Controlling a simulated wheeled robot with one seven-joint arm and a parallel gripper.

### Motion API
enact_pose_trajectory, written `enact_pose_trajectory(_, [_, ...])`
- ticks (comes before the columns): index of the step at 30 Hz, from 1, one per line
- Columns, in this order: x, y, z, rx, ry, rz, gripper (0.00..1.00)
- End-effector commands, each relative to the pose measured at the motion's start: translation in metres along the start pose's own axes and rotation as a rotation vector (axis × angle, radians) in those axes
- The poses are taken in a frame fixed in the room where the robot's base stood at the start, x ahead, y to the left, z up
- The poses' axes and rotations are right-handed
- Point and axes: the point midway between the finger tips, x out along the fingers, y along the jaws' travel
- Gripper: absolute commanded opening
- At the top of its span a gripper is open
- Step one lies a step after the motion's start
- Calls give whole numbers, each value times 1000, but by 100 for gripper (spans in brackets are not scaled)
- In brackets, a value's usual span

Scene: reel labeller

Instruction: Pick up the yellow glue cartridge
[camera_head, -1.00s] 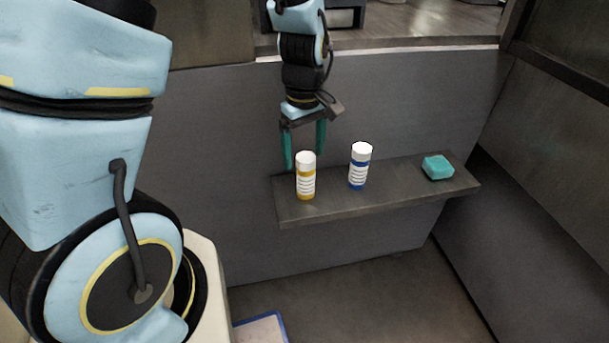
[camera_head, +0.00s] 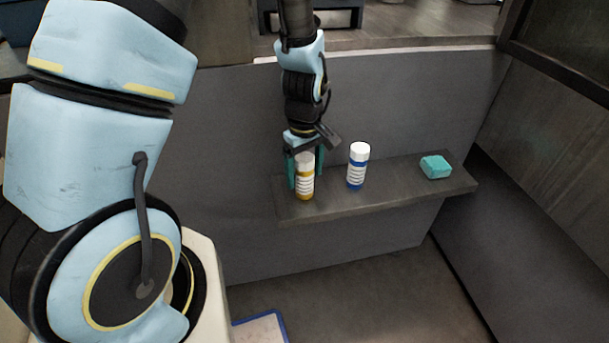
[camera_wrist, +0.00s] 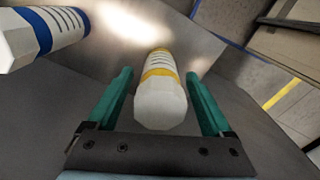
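The yellow glue cartridge (camera_head: 304,184) stands upright near the left end of the shelf. It has a white cap, a yellow body and a striped white label. My gripper (camera_head: 305,178) points down over it, with its teal fingers on either side of the cartridge. In the wrist view, the cartridge (camera_wrist: 160,90) lies between the two spread fingers of my gripper (camera_wrist: 160,92). A gap shows on each side, so the fingers are open and apart from it.
A blue-banded white cartridge (camera_head: 357,167) stands close to the right and also shows in the wrist view (camera_wrist: 40,35). A teal block (camera_head: 435,167) lies near the right end of the shelf (camera_head: 395,190). A grey wall rises behind the shelf.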

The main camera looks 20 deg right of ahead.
Motion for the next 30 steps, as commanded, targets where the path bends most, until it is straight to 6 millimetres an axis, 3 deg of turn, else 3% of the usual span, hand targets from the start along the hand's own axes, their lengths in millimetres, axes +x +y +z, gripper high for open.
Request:
enact_pose_trajectory(2, [0, 0, 0, 0, 0, 0, 74])
enact_pose_trajectory(21, [0, 0, 0, 0, 0, 0, 2])
enact_pose_trajectory(30, [0, 0, 0, 0, 0, 0, 0])
